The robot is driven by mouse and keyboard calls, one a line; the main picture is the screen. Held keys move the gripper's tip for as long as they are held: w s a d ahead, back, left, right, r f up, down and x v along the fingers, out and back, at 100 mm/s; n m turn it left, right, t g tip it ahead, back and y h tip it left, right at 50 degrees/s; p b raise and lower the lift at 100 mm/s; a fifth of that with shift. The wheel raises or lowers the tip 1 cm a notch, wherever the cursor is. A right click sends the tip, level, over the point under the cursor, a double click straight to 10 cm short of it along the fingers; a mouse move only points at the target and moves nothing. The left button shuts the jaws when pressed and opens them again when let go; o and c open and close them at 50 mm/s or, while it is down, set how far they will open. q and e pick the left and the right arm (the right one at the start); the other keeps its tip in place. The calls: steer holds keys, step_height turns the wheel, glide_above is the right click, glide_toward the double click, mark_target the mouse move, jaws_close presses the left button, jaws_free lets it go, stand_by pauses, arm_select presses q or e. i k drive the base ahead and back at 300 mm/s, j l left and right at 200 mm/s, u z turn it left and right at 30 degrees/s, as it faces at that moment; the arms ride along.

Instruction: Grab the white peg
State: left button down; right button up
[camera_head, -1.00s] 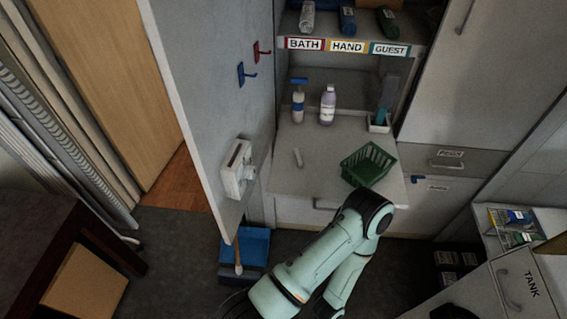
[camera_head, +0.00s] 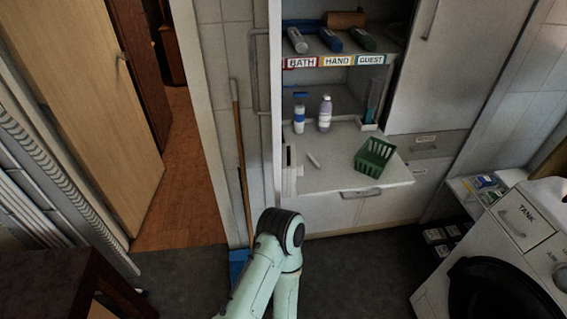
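A small white peg (camera_head: 313,160) lies on the pale counter (camera_head: 330,178) inside the open cabinet. It lies left of a green basket and in front of two bottles, and nothing touches it. One pale green arm of mine rises from the bottom edge to a bent dark joint below the counter. Its gripper is not visible, and neither is my other gripper.
A green basket (camera_head: 375,156) sits right of the peg. A blue-white bottle (camera_head: 299,118) and a pale bottle (camera_head: 325,113) stand behind it. The cabinet door (camera_head: 274,90) stands edge-on at the left. A broom (camera_head: 240,165) leans nearby. A washing machine (camera_head: 500,260) stands lower right.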

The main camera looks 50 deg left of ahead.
mark_target(311, 158)
steer(key=i+u, duration=0.1)
steer(key=u, duration=1.6)
